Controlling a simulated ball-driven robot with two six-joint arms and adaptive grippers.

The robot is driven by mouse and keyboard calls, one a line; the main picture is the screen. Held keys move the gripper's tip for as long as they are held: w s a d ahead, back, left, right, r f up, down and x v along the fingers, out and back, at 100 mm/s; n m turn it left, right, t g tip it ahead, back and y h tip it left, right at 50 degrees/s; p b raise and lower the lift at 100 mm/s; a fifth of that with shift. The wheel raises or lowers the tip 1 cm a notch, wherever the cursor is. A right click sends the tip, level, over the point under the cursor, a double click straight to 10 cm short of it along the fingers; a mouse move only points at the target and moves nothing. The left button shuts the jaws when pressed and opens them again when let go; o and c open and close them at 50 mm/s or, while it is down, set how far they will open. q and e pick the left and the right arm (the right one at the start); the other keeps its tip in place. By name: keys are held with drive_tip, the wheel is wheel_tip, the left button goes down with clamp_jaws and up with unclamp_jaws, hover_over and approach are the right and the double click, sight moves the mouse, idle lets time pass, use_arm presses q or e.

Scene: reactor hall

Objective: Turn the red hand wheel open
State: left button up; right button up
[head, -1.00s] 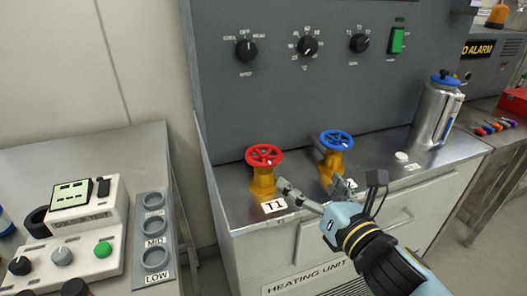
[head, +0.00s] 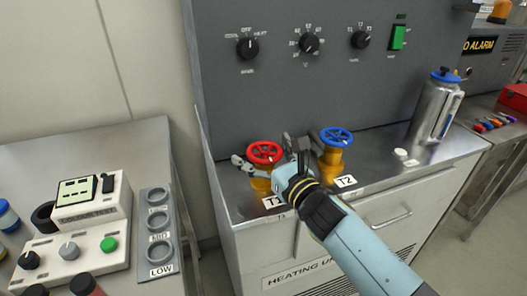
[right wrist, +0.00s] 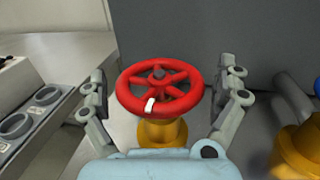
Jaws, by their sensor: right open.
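The red hand wheel (head: 264,153) sits on a yellow valve body marked T1 on the heating unit's steel top. In the right wrist view the red wheel (right wrist: 160,88) has a white mark on its near rim, and the yellow body (right wrist: 162,132) shows below it. My right gripper (head: 268,148) is open, with one finger on each side of the wheel; its fingers (right wrist: 164,92) also show in the right wrist view. Whether they touch the rim I cannot tell. My arm hides part of the valve's base. My left gripper is not in view.
A blue hand wheel (head: 337,137) on a second yellow valve, marked T2, stands close to the right. A steel flask (head: 433,110) stands farther right. The dark panel (head: 300,95) with knobs rises behind. A control box (head: 85,225) is on the left bench.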

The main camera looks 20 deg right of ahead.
drive_tip(key=c, duration=1.1)
drive_tip(key=shift+c, duration=0.2)
drive_tip(key=shift+r+n+g+y+p, duration=0.1)
drive_tip(key=shift+n+g+y+p, duration=0.3)
drive_tip(key=shift+n+y+p, duration=0.55)
drive_tip(key=shift+n+g+y+b, duration=0.35)
drive_tip(key=shift+n+g+y, duration=0.25)
drive_tip(key=shift+y, duration=0.65)
drive_tip(key=shift+f+n+g+y+b, duration=0.25)
drive_tip(key=shift+n+y, duration=0.2)
drive_tip(key=shift+y, duration=0.25)
drive_tip(key=n+g+y+b, duration=0.2)
drive_tip(key=b, duration=0.1)
drive_tip(key=n+g+y+b, duration=0.2)
drive_tip(key=b, duration=0.1)
drive_tip(key=shift+s+a+f+g+y, duration=0.15)
drive_tip(key=shift+g+y, duration=0.1)
drive_tip(key=shift+y, duration=0.15)
drive_tip(key=shift+r+n+g+y+b, duration=0.2)
drive_tip(key=shift+n+g+y+b, duration=0.6)
drive_tip(key=shift+b, duration=0.5)
